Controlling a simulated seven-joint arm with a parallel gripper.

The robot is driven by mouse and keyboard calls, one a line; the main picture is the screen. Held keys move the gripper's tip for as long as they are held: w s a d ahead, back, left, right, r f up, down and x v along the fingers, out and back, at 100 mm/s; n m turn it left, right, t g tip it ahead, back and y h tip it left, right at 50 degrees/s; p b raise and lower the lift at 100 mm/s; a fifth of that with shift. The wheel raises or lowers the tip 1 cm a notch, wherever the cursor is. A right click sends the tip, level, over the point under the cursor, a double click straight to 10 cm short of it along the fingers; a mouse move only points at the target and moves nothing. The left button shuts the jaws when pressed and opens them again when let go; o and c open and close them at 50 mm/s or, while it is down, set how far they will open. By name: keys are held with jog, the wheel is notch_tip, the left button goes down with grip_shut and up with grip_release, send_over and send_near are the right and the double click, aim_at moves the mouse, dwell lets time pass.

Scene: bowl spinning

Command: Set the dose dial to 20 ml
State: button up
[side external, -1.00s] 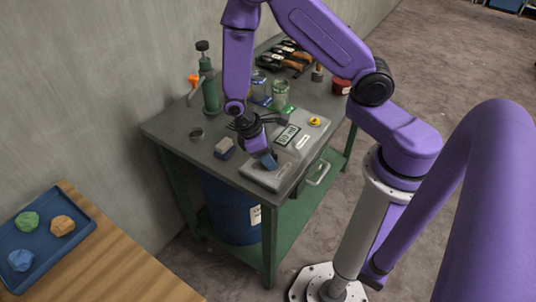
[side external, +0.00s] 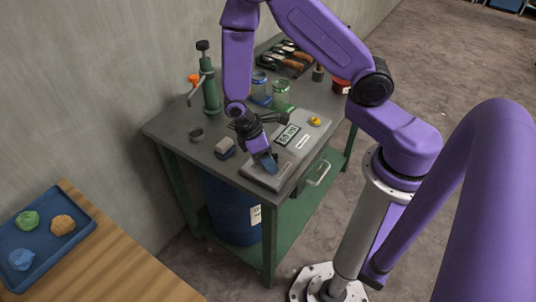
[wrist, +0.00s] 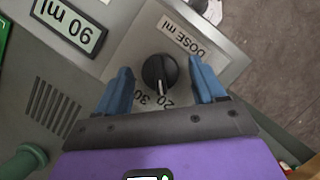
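The dose dial (wrist: 160,72) is a round black knob on a grey panel (wrist: 127,52) in the wrist view. Its pale pointer mark faces the printed 20, with 30 printed beside it. My gripper (wrist: 160,68) has its blue fingers on either side of the dial, with a visible gap on each side, so it is open around the knob. A display (wrist: 70,22) on the panel appears to read 90 ml. In the side external view my gripper (side external: 267,163) is low over the near end of the grey device (side external: 309,148) and hides the dial.
A yellow button (side external: 314,121) sits at the device's far end. The bench's front edge is close.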

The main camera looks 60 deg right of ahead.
jog(key=shift+r, duration=0.1)
jog(key=v, duration=1.7)
jog(key=shift+w+a, duration=0.1)
jog(key=s+d+r+n+t+y, duration=0.1)
jog(key=s+r, duration=0.1)
jog(key=s, duration=0.8)
jog(key=s+d+r+n+t+y, duration=0.1)
jog(key=s+r+n+t+y, duration=0.1)
jog(key=s, duration=0.8)
jog(key=shift+d+r+y, duration=0.25)
jog(key=shift+r+y, duration=0.05)
jog(key=shift+r, duration=0.4)
